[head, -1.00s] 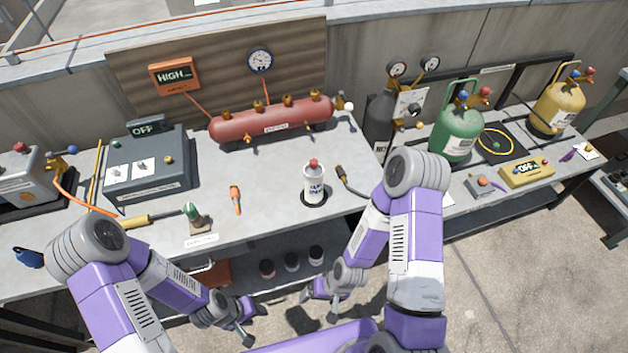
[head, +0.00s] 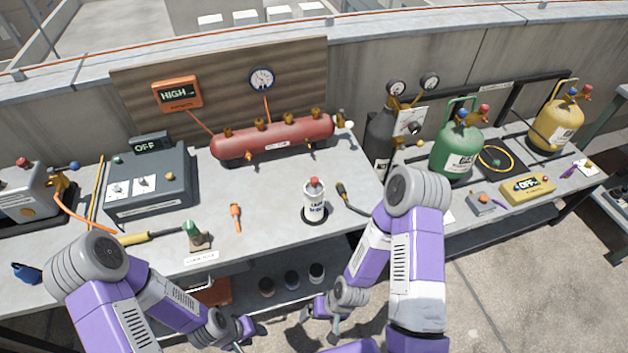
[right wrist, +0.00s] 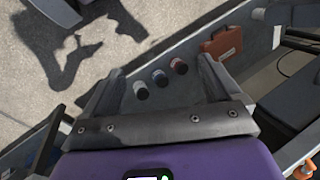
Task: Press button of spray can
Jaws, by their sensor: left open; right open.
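The spray can (head: 315,203) is white with a red button (head: 314,183) on top. It stands upright on a dark round base near the front edge of the grey bench. My left gripper (head: 243,331) is open and empty, low in front of the bench, left of the can. My right gripper (head: 320,318) is open and empty, below the bench top and in front of the can. The right wrist view shows its two spread fingers (right wrist: 160,88) with nothing between them. The can is not seen in the right wrist view.
A black-tipped torch (head: 348,199) lies right of the can, an orange tool (head: 236,217) and a green-topped item (head: 194,236) to its left. A red tank (head: 275,138) stands behind. Several small jars (head: 292,281) sit on the lower shelf. Bench surface around the can is mostly clear.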

